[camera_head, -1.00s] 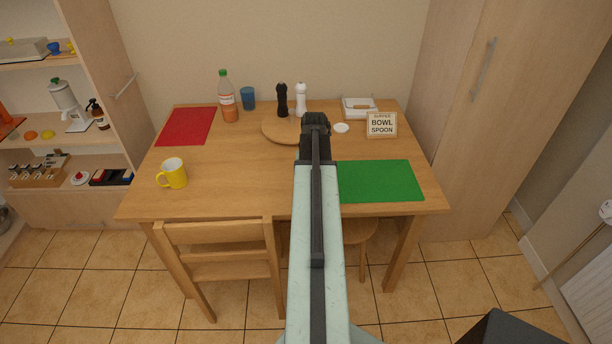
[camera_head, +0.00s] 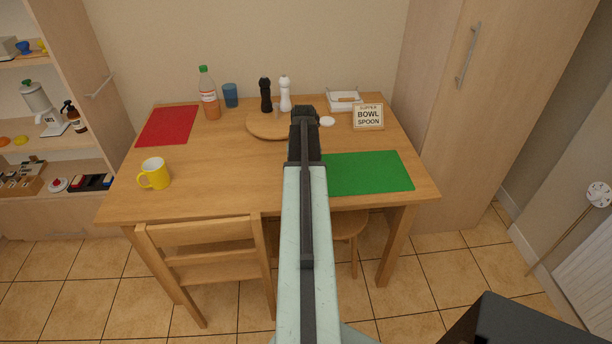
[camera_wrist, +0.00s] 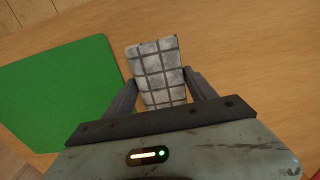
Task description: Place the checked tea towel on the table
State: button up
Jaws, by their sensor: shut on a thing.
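The checked tea towel (camera_wrist: 157,68) is a folded grey-white piece with dark grid lines. In the wrist view it sits between the two fingers of my gripper (camera_wrist: 160,88), which is shut on it. The towel is hidden behind my arm in the head view. The wooden table (camera_head: 220,175) fills the middle of the head view, and its top shows below the towel in the wrist view (camera_wrist: 240,50). My gripper (camera_head: 304,115) is over the table, left of the green mat. I cannot tell how high the towel is above the tabletop.
A green mat (camera_head: 370,172) lies right of my arm, a red mat (camera_head: 168,125) at the back left. A yellow mug (camera_head: 154,174), bottle (camera_head: 209,95), round board (camera_head: 262,126), two mills and a sign (camera_head: 368,117) stand on the table. The table's left middle is bare.

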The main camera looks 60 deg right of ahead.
jog(key=o, duration=1.2)
jog(key=shift+f, duration=0.1)
notch_tip(320, 180, up, 12)
jog(key=p, duration=1.2)
jog(key=w+a+n, duration=0.2)
jog(key=w+a, duration=0.4)
jog(key=a, duration=0.4)
jog(key=w+a+n, duration=0.2)
jog(key=w+a, duration=0.4)
jog(key=a, duration=0.3)
jog(key=w+a+n, duration=0.2)
jog(key=w+a, duration=0.4)
jog(key=a, duration=0.4)
jog(key=a+n, duration=0.1)
jog(key=a, duration=0.8)
jog(key=a+n, duration=0.2)
jog(key=a, duration=0.8)
jog(key=a+n, duration=0.2)
jog(key=a, duration=0.7)
jog(key=shift+a, duration=0.2)
